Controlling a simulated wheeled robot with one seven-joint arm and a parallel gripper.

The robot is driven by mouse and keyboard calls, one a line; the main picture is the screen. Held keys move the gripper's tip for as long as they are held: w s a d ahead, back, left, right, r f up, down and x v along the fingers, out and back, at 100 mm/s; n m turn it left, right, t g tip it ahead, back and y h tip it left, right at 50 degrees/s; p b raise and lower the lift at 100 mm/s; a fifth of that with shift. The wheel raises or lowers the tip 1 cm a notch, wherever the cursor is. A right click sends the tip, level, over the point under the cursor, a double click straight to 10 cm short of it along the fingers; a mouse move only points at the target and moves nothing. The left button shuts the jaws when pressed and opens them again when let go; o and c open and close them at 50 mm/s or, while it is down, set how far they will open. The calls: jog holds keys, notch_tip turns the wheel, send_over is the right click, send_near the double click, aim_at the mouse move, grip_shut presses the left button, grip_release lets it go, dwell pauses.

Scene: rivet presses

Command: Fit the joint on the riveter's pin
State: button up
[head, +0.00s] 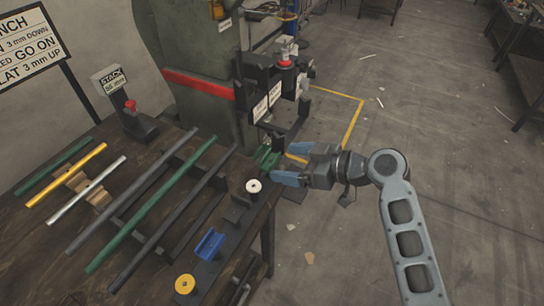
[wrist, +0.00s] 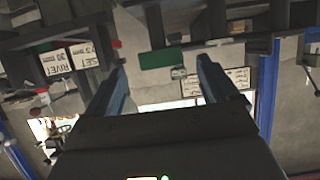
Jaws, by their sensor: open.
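The riveter (head: 262,85) is a black press head with white labels on a green column with a red band. Its pin cannot be made out. A small green piece (head: 267,157) lies at the far end of the dark rail below the press; I cannot tell whether it is the joint. It also shows as a green block (wrist: 161,59) in the wrist view, ahead of and between the fingers, apart from them. My gripper (head: 282,163) has blue fingers spread wide with nothing between them, just right of the green piece. The open fingers also show in the wrist view (wrist: 161,70).
On the rail stand a white disc (head: 253,186), a blue channel piece (head: 209,245) and a yellow disc (head: 185,284). Several long bars, including a green bar (head: 112,250), lie on the dark bench. A stand with a red knob (head: 130,105) is behind. Open floor lies right.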

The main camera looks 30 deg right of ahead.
aim_at(270, 160)
jog(key=shift+x, duration=1.45)
jog(key=shift+c, duration=0.2)
jog(key=c, duration=1)
jog(key=shift+c, duration=0.4)
jog(key=shift+r, duration=0.15)
